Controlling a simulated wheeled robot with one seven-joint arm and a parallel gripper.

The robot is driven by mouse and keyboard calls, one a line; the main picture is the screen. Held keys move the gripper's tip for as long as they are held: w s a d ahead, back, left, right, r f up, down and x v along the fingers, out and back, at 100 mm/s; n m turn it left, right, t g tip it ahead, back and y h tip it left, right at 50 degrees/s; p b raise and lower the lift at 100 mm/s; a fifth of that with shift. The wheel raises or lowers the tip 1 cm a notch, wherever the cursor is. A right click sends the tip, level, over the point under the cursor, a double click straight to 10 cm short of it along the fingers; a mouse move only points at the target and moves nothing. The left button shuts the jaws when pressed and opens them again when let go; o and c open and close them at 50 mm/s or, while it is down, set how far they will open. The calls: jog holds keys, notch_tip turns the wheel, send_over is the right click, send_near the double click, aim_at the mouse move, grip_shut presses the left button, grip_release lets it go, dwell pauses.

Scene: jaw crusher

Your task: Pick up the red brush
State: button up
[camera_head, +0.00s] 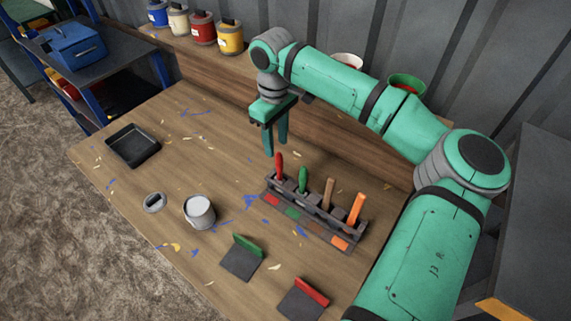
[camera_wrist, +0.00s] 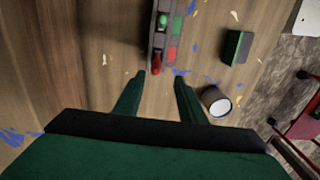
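The red brush (camera_head: 279,167) stands upright by its handle in the left end slot of a dark brush rack (camera_head: 322,217) on the wooden table. In the wrist view the red handle (camera_wrist: 157,64) shows beyond my fingertips, at the near end of the rack (camera_wrist: 166,53). My gripper (camera_head: 275,150) points down just above and slightly left of the red handle in the head view. It is open and empty; in the wrist view its two fingers (camera_wrist: 160,78) stand apart. The red brush's lower part is hidden in the rack.
Green (camera_head: 303,180), brown (camera_head: 328,193) and orange (camera_head: 355,209) handles stand along the same rack. A white can (camera_head: 199,212), a lid (camera_head: 154,202) and a black tray (camera_head: 132,145) lie left. Paint tins (camera_head: 203,28) stand on the back ledge.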

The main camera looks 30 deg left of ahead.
aim_at(279, 164)
jog(key=f, duration=1)
jog(key=shift+w+d+f, duration=0.15)
jog(key=shift+w+f, duration=0.1)
jog(key=shift+w, duration=0.15)
grip_shut()
